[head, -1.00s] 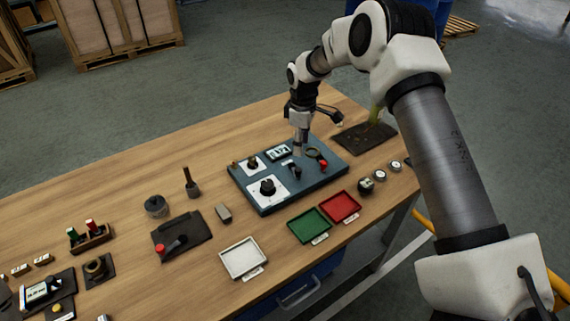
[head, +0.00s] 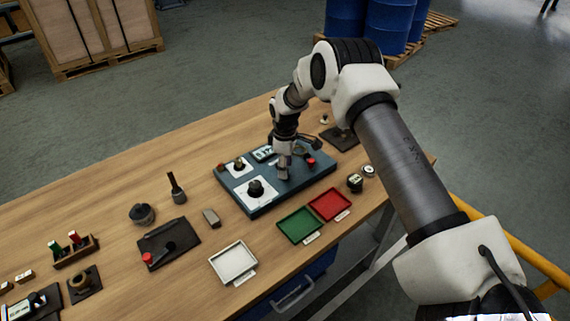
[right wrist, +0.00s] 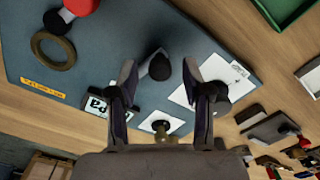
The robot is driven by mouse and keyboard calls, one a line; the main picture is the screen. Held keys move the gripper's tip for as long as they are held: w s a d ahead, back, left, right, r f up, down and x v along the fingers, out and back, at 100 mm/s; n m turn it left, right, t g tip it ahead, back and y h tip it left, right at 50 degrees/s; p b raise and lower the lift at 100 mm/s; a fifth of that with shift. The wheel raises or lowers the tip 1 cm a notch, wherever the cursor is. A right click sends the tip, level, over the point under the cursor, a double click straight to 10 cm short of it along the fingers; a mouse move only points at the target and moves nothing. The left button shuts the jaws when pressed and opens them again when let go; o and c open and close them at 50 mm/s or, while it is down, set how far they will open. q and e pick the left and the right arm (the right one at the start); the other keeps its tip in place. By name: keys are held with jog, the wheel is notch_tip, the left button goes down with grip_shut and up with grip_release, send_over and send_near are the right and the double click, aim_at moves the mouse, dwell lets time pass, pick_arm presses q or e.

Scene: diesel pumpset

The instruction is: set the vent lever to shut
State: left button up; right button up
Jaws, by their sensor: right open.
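A blue-grey panel (head: 240,200) lies on the bench with knobs, a small display and a red knob on it. My right gripper (head: 283,174) points down over the middle of this panel. In the right wrist view my right gripper (right wrist: 161,70) is open, and a short black lever (right wrist: 158,66) stands between its fingertips. No contact with the lever can be made out. I take this to be the vent lever; no label for it is readable. In the head view the gripper hides it. My left gripper is not in view.
A red knob (right wrist: 82,8) and a brass ring (right wrist: 53,50) sit near the lever. A dial knob on a white plate (right wrist: 214,90) is on its other side. Green (head: 300,225) and red (head: 330,204) trays lie in front of the panel.

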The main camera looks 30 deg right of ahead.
grip_shut()
jog(key=shift+a+m, duration=0.15)
jog(key=shift+m, duration=0.15)
jog(key=shift+w+a+m+b, duration=0.15)
jog(key=shift+a+m+b, duration=0.15)
jog(key=shift+m, duration=0.3)
jog(key=shift+w+a+m+b, duration=0.1)
jog(key=shift+a+m+b, duration=0.15)
jog(key=shift+m, duration=0.35)
jog(key=m, duration=0.1)
jog(key=a+m, duration=0.1)
jog(key=shift+w+m+b, duration=0.3)
jog(key=shift+w+b, duration=0.05)
jog(key=shift+b, duration=0.05)
jog(key=m, duration=0.1)
jog(key=w+a+m+b, duration=0.1)
jog(key=m, duration=0.1)
jog(key=shift+w, duration=0.1)
jog(key=shift+w+a+m+b, duration=0.15)
jog(key=shift+w+m, duration=0.1)
jog(key=shift+m, duration=0.5)
jog(key=shift+w+a+m+b, duration=0.15)
jog(key=shift+w+m, duration=0.1)
jog(key=shift+m, duration=0.5)
